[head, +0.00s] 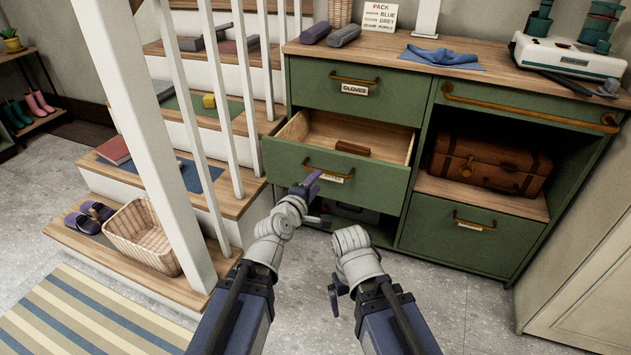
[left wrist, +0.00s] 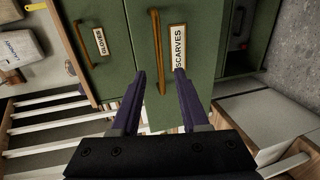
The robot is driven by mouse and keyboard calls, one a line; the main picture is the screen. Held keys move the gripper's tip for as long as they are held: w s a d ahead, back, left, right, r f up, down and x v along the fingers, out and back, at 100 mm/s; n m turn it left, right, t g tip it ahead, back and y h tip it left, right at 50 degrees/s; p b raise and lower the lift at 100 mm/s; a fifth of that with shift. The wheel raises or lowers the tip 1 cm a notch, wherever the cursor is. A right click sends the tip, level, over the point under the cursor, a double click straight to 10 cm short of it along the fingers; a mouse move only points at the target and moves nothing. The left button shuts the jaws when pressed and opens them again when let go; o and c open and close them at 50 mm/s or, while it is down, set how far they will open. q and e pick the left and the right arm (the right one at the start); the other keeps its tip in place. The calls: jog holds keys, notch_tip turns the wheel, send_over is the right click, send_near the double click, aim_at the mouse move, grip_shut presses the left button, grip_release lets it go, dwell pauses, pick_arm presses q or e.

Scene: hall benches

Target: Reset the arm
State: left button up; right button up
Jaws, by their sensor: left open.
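My left gripper (head: 312,186) is open in front of the pulled-out scarves drawer (head: 390,190) of the green cabinet. In the left wrist view its two purple fingers (left wrist: 160,72) stand apart and empty. The drawer's bar handle (left wrist: 156,45) shows between and beyond them; I cannot tell whether they touch it. The SCARVES label (left wrist: 177,47) is beside the right finger. My right gripper (head: 335,296) hangs low over the floor, left of its wrist; its jaw state is unclear.
A brown object (head: 353,148) lies in the open drawer. The gloves drawer (head: 390,96) above is shut. A brown suitcase (head: 490,163) sits in the right-hand shelf. Stairs with a white railing (head: 150,130) and a wicker basket (head: 143,235) stand left. Floor at right is clear.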

pick_arm(q)
jog(key=shift+f, duration=0.1)
jog(key=s+a+f+m+g+y, duration=0.1)
jog(key=s+a+f+m+g, duration=0.1)
jog(key=s+f+m+g, duration=0.25)
jog(key=s+a+f+m+g, duration=0.1)
jog(key=s+f+m+g, duration=0.15)
jog(key=f+m, duration=0.4)
jog(key=s+a+f+m+g+y, duration=0.4)
jog(key=s+a+f+g, duration=0.25)
jog(key=s+a, duration=0.35)
jog(key=s+d+r+m+g+y+p, duration=0.1)
jog(key=s+d+r+m+p, duration=0.15)
jog(key=d, duration=0.35)
jog(key=s+d+r+m+g+p, duration=0.1)
jog(key=s+d+r+p, duration=0.25)
jog(key=d, duration=0.25)
notch_tip(320, 180, up, 38)
jog(key=p, duration=3.7)
jog(key=shift+p, duration=0.3)
jog(key=shift+s+f+t, duration=0.1)
jog(key=shift+t, duration=0.15)
